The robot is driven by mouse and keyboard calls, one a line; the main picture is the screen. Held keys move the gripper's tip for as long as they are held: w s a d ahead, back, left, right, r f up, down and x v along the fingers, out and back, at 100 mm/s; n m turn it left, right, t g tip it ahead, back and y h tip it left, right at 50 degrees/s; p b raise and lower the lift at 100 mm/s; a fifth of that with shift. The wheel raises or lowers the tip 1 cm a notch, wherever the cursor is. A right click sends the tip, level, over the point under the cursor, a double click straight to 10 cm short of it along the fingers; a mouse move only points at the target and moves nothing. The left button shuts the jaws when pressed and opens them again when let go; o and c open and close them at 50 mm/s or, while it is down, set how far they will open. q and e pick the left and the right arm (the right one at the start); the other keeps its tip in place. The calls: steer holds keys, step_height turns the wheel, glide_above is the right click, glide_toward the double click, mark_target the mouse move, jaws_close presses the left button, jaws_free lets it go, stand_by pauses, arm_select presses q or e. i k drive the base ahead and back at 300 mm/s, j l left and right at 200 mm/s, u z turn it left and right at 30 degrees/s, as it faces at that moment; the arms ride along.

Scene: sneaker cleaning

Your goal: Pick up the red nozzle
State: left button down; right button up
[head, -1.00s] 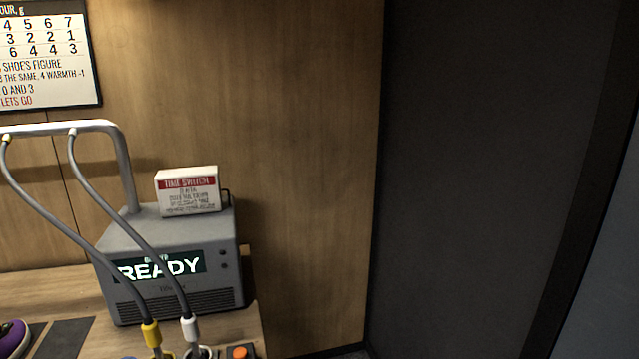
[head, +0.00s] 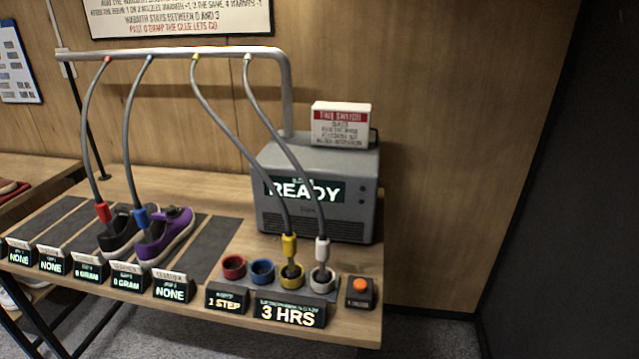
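The red nozzle (head: 103,212) hangs on a grey hose from the overhead rail and points down into a black shoe (head: 119,236) on the table. The blue nozzle (head: 141,217) points down into the purple shoe (head: 172,234) beside it. The yellow nozzle (head: 289,247) stands in the yellow cup (head: 291,283), and the white nozzle (head: 322,250) stands in the white cup (head: 321,280). The red cup (head: 233,267) and blue cup (head: 262,271) are empty. Neither of my grippers shows in the head view.
A grey machine reading READY (head: 318,192) stands at the back right of the table, with a sign box (head: 340,125) on top. Several small displays line the front edge. An orange button (head: 360,286) is at the right corner. The rail (head: 180,52) spans above.

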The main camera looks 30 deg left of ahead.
mark_target(103, 210)
steer(key=u, duration=2.1)
steer(key=i+j+z, duration=0.35)
steer(key=i, duration=0.15)
